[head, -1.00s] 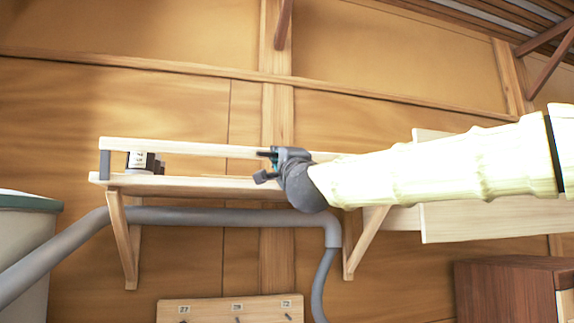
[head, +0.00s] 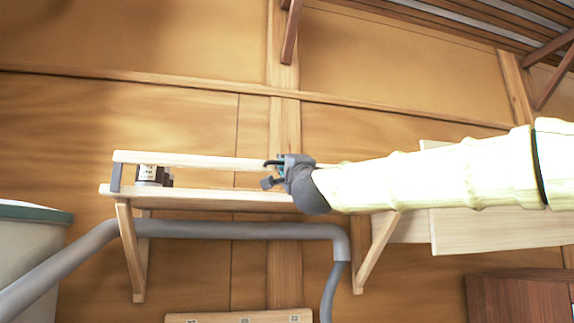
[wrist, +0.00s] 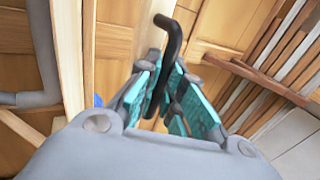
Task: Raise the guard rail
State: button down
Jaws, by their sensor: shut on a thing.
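The guard rail (head: 200,161) is a long pale wooden bar along the front of a wall shelf (head: 200,198). It runs level a little above the shelf board, with a grey end piece (head: 115,178) at its left end. My gripper (head: 270,173) is at the rail, right of its middle. In the wrist view, my gripper's teal-padded fingers (wrist: 162,78) are shut on a black bent handle (wrist: 170,42). The handle stands in front of pale wood. My gripper and arm hide the rail's right part, and the handle's lower end is between the fingers.
A dark jar with a pale label (head: 150,175) stands behind the rail on the shelf. A pale bin (head: 30,250) is at left, a brown cabinet (head: 515,300) at lower right.

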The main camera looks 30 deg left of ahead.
jog(key=c, duration=1.5)
grip_release()
jog(key=shift+s+r, duration=0.1)
jog(key=v, duration=1.2)
